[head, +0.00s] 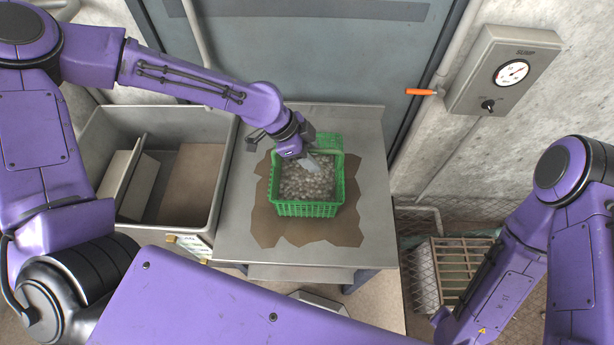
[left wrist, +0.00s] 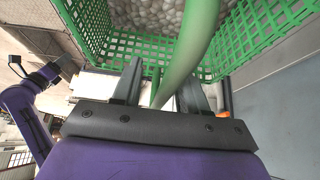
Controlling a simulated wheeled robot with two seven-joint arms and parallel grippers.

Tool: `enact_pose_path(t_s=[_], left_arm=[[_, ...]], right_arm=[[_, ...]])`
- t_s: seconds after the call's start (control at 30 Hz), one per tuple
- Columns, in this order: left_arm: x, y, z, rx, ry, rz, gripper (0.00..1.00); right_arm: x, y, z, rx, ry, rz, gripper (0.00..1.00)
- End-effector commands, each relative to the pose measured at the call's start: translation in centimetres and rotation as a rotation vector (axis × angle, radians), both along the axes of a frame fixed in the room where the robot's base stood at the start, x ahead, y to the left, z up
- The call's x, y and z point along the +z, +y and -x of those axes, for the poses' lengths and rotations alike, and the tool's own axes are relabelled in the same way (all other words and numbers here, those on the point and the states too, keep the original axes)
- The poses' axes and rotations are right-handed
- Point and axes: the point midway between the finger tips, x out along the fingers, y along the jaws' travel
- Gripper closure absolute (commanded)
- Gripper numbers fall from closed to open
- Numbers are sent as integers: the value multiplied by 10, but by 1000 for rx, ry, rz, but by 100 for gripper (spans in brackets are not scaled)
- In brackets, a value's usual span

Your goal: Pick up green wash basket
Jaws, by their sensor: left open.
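The green wash basket (head: 308,209) stands upright on the metal table, filled with small grey, pebble-like pieces. My left gripper (head: 312,160) is over the upper part of the basket, at its handle. In the left wrist view the green handle (left wrist: 192,45) runs down between the two open fingers of the left gripper (left wrist: 168,88), and the basket's lattice wall (left wrist: 150,47) lies just beyond them. I cannot tell whether a finger touches the handle. The right gripper is not in view; only my right arm shows at the right.
The metal table (head: 371,190) carries a brown, ragged-edged patch (head: 262,222) under the basket. A grey sink (head: 212,180) is to the left. A slatted crate (head: 460,262) stands at lower right.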

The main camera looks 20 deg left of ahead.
Motion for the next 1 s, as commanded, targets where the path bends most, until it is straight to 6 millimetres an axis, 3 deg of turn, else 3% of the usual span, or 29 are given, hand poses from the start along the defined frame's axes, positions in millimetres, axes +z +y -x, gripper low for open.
enact_pose_path(t_s=[0.63,0.67,0.77,0.8,1.0], left_arm=[[-5,0,0,0,0,-1,57],[-5,0,0,0,0,-1,64],[-5,0,0,0,0,-1,96],[-5,0,0,0,0,-1,100],[-5,0,0,0,0,-1,100]], right_arm=[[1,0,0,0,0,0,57],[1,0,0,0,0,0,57],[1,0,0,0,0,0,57],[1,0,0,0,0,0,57],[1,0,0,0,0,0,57]])
